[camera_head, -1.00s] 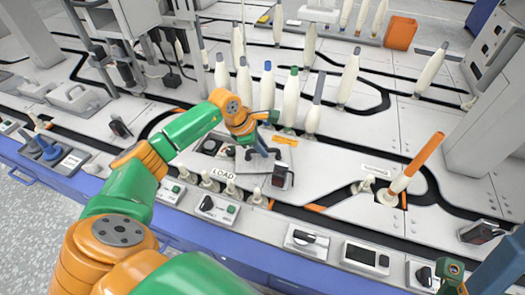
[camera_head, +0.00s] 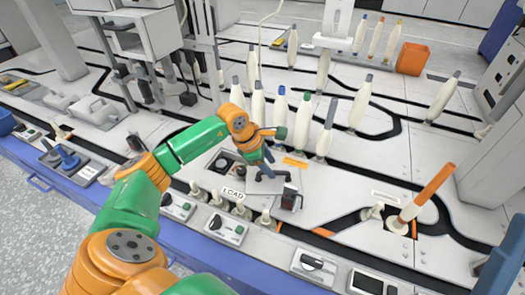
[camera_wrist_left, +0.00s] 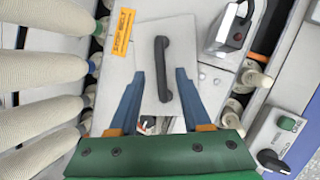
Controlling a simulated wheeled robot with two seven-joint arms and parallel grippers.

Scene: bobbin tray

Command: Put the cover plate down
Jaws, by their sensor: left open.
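The cover plate (camera_head: 265,187) is a flat light grey plate with a dark bar handle. It lies by the LOAD label in the head view. In the left wrist view the plate (camera_wrist_left: 182,38) fills the middle, and its handle (camera_wrist_left: 162,68) stands between the blue fingers. My left gripper (camera_head: 266,170) is just above the plate, open, with its fingers (camera_wrist_left: 162,78) apart on either side of the handle. A gap shows between each finger and the handle. The gripper hides part of the plate in the head view.
Several white bobbins (camera_head: 328,128) stand behind the plate. A dark boxy device (camera_head: 290,197) is close on its right. An orange strip (camera_head: 294,162) lies behind it. Switch boxes (camera_head: 227,230) line the front edge. An orange-topped bobbin (camera_head: 424,200) leans at the right.

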